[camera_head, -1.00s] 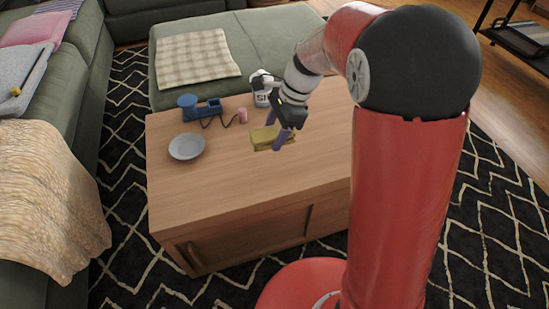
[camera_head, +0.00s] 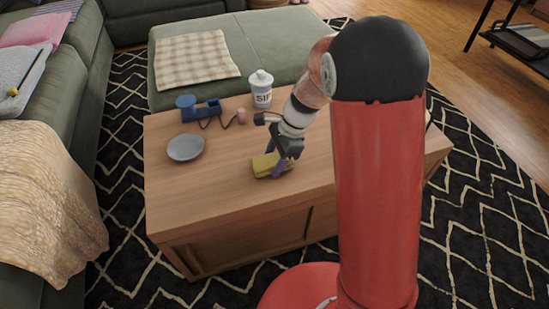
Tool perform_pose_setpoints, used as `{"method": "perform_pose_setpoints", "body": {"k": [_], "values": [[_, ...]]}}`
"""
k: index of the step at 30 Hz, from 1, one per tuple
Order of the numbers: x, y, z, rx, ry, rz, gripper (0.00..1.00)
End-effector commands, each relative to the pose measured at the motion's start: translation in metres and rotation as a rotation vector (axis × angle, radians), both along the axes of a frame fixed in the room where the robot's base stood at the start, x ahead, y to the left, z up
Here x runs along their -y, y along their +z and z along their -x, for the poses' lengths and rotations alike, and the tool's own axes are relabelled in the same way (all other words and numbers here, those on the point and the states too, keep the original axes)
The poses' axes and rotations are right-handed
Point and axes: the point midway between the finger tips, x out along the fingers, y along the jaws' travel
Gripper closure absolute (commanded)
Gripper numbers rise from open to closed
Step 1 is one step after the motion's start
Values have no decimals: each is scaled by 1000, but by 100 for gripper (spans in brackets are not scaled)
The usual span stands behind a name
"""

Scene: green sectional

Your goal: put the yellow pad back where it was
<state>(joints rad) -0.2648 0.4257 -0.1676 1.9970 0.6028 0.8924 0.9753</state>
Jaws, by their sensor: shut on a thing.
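The yellow pad (camera_head: 260,166) is at the middle of the wooden coffee table (camera_head: 215,205), right of the grey bowl. My gripper (camera_head: 274,165) reaches down over it, with one purple finger on its far side and one on its near side. The gripper is shut on the pad. The pad is at or just above the tabletop; I cannot tell whether it touches.
The table's front left is bare. Green sofa parts (camera_head: 215,30) border the table behind and left.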

Motion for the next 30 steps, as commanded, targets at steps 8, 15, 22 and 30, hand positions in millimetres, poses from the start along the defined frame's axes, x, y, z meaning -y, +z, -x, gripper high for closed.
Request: {"method": "perform_pose_setpoints", "body": {"k": [8,15,22,30], "values": [[0,-3,0,0,0,0,24],[0,-2,0,0,0,0,24],[6,18,-3,4,-2,-1,24],[28,72,-9,5,-1,0,24]]}}
